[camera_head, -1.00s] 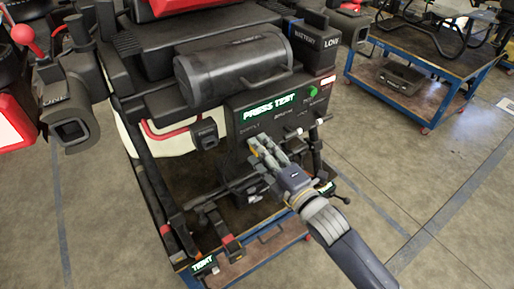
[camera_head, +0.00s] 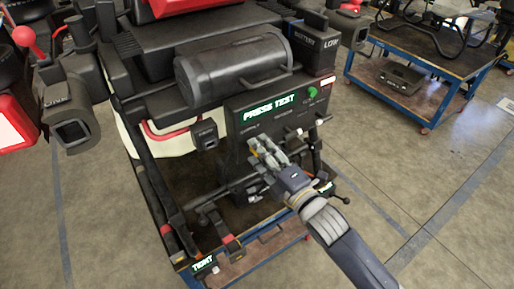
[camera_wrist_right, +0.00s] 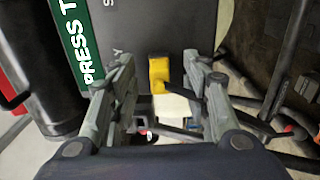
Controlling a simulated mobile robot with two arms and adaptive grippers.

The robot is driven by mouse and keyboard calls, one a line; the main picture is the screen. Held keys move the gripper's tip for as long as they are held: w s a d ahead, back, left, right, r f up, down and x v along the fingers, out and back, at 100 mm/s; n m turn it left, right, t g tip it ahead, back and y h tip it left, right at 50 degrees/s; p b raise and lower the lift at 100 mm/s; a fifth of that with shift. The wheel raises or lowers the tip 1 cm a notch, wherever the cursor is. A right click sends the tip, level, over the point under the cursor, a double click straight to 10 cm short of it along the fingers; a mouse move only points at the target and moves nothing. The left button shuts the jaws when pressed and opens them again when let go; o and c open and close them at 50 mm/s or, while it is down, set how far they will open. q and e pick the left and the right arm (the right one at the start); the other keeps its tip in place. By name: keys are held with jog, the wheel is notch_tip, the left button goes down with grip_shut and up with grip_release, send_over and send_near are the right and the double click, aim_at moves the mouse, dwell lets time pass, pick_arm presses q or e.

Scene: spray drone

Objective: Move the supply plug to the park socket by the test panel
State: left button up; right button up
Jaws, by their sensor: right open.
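The test panel (camera_head: 285,112) is a dark upright face with a lit PRESS TEST sign, in the middle of the head view. A yellow plug (camera_wrist_right: 159,73), which looks like the supply plug, sits at the panel between my right fingers in the right wrist view; a dark cable shows beside it. My right gripper (camera_head: 260,152) is open around the plug, with a gap on both sides (camera_wrist_right: 158,82). A small dark box (camera_head: 206,134) left of the panel may be the park socket; its label is hard to read. My left gripper is not in view.
A black cylinder (camera_head: 232,68) lies above the panel. Dark bars and a sign cross the blue-edged cart (camera_head: 265,252) below. Another blue cart (camera_head: 405,97) stands back right. The floor at right is clear.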

dwell(0.4)
grip_shut()
jog(key=p+v, duration=0.2)
jog(key=v, duration=0.4)
dwell(1.3)
